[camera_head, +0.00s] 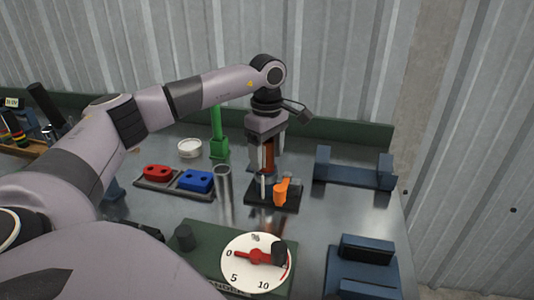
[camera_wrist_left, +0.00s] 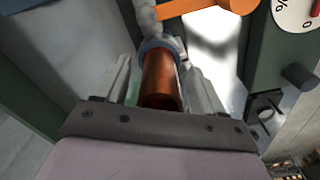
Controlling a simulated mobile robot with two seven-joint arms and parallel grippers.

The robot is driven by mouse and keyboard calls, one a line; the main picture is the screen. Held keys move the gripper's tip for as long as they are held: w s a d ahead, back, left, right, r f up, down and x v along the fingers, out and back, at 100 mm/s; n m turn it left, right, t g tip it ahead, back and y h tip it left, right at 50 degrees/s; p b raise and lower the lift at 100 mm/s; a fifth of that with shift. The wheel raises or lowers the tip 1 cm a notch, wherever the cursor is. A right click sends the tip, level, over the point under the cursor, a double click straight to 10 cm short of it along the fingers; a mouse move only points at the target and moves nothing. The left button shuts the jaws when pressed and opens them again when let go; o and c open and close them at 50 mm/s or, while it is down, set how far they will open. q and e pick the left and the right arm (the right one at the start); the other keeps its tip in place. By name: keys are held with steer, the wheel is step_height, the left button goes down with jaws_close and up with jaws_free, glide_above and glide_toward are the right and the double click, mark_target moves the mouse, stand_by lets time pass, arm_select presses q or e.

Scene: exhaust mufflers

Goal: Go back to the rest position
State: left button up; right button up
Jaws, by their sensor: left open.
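My left gripper (camera_head: 266,162) points straight down over the far middle of the bench, its arm coming in from the left. Its fingers are open, one on each side of an upright copper-brown tube (camera_head: 269,156). In the left wrist view the tube (camera_wrist_left: 160,80) stands between the spread fingers (camera_wrist_left: 160,88), with a gap visible beside it. The tube's lower end is at a black fixture (camera_head: 285,204) with an orange clamp handle (camera_head: 281,192); a blue-grey ring (camera_wrist_left: 158,44) shows around the tube. My right gripper is not in view.
A steel cylinder (camera_head: 223,182) stands just left of the fixture. Red (camera_head: 158,172) and blue (camera_head: 197,181) blocks sit on trays, near a green clamp (camera_head: 218,142). A dial (camera_head: 240,270) is in front. Blue brackets (camera_head: 352,176) stand right. Space above is clear.

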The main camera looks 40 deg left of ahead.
arm_select(q)
step_height(320, 180, up, 7)
steer(key=shift+f, duration=0.1)
stand_by(0.4)
